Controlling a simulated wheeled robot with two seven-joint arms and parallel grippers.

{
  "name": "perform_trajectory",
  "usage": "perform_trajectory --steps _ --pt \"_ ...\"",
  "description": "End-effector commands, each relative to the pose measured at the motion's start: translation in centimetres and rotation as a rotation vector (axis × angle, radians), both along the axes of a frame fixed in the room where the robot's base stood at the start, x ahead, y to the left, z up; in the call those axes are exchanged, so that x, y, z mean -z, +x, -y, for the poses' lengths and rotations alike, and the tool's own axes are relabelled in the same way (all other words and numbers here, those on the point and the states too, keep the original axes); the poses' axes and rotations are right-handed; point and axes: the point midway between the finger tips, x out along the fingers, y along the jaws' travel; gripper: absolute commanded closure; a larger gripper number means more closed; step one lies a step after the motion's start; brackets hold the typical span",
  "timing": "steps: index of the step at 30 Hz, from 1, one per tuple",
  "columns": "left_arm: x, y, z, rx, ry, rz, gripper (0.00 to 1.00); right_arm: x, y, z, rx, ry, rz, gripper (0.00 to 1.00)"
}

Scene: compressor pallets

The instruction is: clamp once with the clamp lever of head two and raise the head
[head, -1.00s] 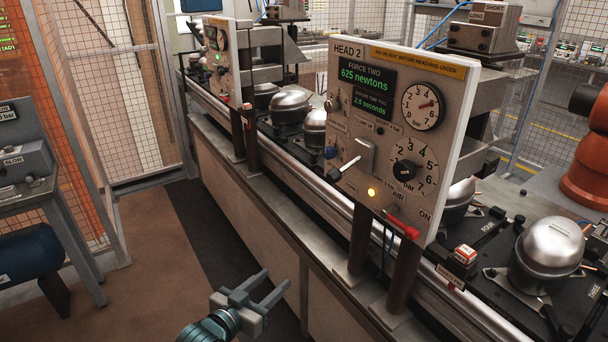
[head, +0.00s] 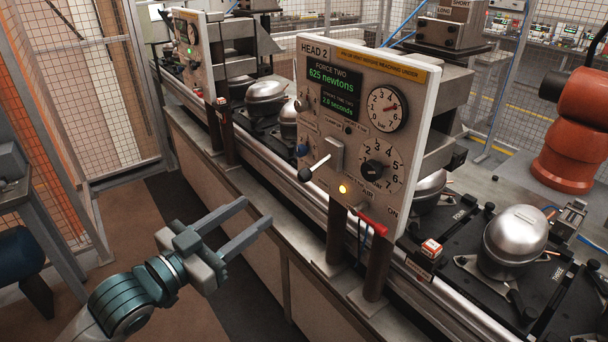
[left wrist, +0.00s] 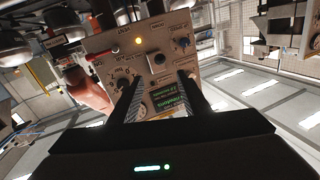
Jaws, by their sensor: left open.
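The Head 2 panel (head: 345,200) stands upright on dark posts. Its clamp lever (head: 305,174), a light shaft with a dark knob, sticks out from a slotted plate and points down-left. My left gripper (head: 257,211) is open and empty, left of and below the lever and apart from it. In the left wrist view the panel (left wrist: 110,45) appears upside down. The display reads Force two, 625 newtons. My right gripper is not in view.
A yellow lamp (head: 343,189) is lit, and a red-handled air lever (head: 372,226) sticks out near the panel's bottom. Silver compressors (head: 515,240) sit on pallets along the conveyor. Another head panel (head: 196,55) stands at the far left.

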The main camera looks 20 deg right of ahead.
Motion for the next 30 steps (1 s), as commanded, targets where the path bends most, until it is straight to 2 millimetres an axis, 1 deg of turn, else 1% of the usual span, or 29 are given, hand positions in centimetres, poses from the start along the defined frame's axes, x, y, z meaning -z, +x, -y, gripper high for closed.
perform_trajectory --steps 5,11,24,30 --pt "-0.2 0.7 0.9 0.000 -0.001 0.000 0.57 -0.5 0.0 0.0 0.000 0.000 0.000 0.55" --pt "-0.3 2.1 3.1 0.000 -0.001 0.000 0.57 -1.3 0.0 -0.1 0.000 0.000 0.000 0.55" --pt "-0.4 6.5 9.7 0.000 -0.001 -0.001 0.57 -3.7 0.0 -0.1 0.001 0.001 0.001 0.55" --pt "-0.3 8.3 12.4 0.000 -0.001 0.001 0.57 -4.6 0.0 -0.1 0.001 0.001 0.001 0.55"
